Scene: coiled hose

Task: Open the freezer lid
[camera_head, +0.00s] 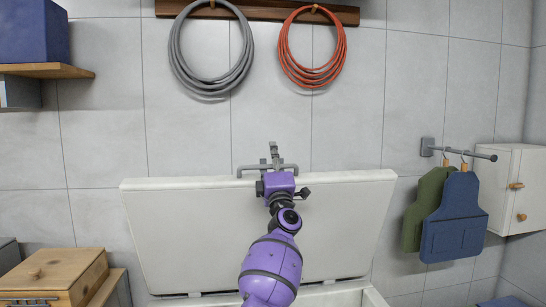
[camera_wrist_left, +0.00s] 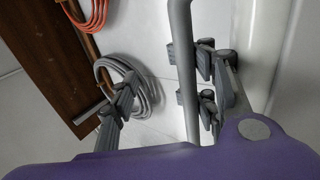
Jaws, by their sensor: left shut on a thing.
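The white freezer lid (camera_head: 178,232) stands raised, steeply tilted near the tiled wall, with its handle edge at the top. The grey bar handle (camera_head: 248,168) sits along that edge; it also shows in the left wrist view (camera_wrist_left: 184,70), running between my fingers. My left gripper (camera_head: 274,158) is at the handle and shut on it; its fingers also show in the left wrist view (camera_wrist_left: 166,95). My arm covers the middle of the lid. Only a strip of the freezer body (camera_head: 330,299) shows at the bottom. My right gripper is out of view.
A grey coiled hose (camera_head: 178,62) and an orange one (camera_head: 286,60) hang from a wooden rail (camera_head: 260,10) above the lid. A wooden box (camera_head: 52,273) stands left. Aprons (camera_head: 456,222) and a white cabinet (camera_head: 510,180) are right.

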